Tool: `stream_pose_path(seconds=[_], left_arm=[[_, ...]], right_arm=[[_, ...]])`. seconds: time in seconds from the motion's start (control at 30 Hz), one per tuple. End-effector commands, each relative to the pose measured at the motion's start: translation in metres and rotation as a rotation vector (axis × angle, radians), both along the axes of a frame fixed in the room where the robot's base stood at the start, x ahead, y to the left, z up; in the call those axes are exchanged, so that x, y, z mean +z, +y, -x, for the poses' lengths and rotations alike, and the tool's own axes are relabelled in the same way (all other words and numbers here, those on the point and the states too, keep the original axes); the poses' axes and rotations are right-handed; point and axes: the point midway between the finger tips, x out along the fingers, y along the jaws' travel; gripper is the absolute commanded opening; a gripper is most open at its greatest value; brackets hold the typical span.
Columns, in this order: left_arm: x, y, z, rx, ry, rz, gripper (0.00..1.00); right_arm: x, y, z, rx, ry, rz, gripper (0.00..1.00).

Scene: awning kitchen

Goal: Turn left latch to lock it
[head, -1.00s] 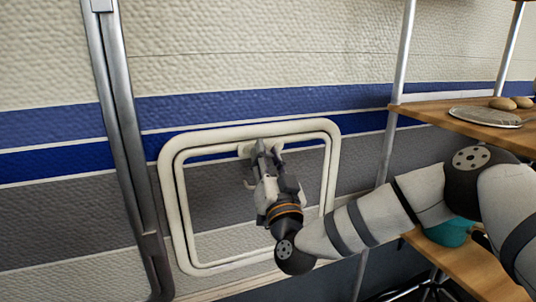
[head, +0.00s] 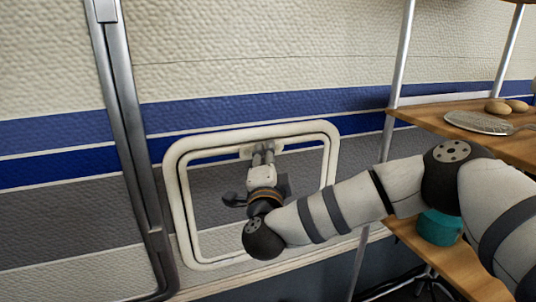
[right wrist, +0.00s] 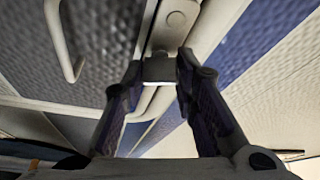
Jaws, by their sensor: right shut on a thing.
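A hatch door (head: 225,205) with a rounded white frame is set in the striped wall. A pale latch (head: 277,147) sits at the top edge of the frame, partly hidden by my gripper in the head view. My right gripper (head: 263,157) reaches up to it, its two fingers side by side. In the right wrist view my right gripper (right wrist: 158,78) is shut on the latch's small grey block (right wrist: 160,68), with a dark finger on each side. The latch's exact angle is hard to tell. My left gripper is not in view.
A U-shaped handle (right wrist: 65,42) shows on the hatch in the right wrist view. A metal post (head: 130,130) stands left of the hatch. A wooden shelf (head: 470,128) with a plate (head: 478,123) and a teal pot (head: 440,228) below stand to the right.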

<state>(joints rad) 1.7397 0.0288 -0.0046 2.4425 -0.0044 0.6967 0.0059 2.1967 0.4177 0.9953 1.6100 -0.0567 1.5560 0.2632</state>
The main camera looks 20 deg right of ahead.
Motion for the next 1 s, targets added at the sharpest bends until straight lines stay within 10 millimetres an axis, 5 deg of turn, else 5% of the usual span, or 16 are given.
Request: stream_pose_path(seconds=[0.4, 1.0], left_arm=[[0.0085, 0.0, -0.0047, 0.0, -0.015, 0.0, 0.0], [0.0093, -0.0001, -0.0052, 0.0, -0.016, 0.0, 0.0]], right_arm=[[0.0011, 0.0016, 0.0001, 0.004, 0.008, -0.195, 0.0], [0.0003, 0.0017, 0.0001, 0.005, 0.01, -0.228, 0.0]])
